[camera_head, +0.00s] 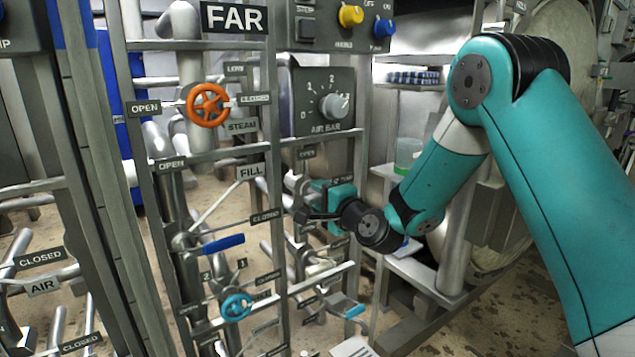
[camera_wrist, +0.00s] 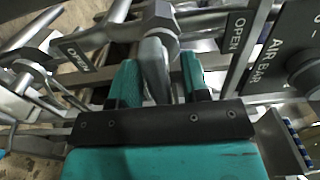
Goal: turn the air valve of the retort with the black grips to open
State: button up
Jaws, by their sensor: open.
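A grey metal valve lever (camera_wrist: 153,65) stands between the two teal fingers of my gripper (camera_wrist: 160,75) in the wrist view. The fingers are apart, one on each side of it; I cannot tell whether either touches it. In the head view my gripper (camera_head: 312,203) is at the pipe frame, below the AIR BAR gauge (camera_head: 324,101) and a small OPEN plate (camera_head: 307,153). It hides most of this valve there. No AIR plate is readable beside this lever, and black grips cannot be made out.
An orange handwheel (camera_head: 208,105) marked STEAM, a blue lever (camera_head: 223,243) and a blue handwheel (camera_head: 236,307) sit left of my gripper. Upright posts and rails of the frame surround it. An AIR plate (camera_head: 42,287) and a CLOSED plate (camera_head: 40,257) are at far left.

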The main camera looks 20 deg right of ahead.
jog(key=shift+w+a, duration=0.2)
jog(key=shift+w, duration=0.4)
grip_shut()
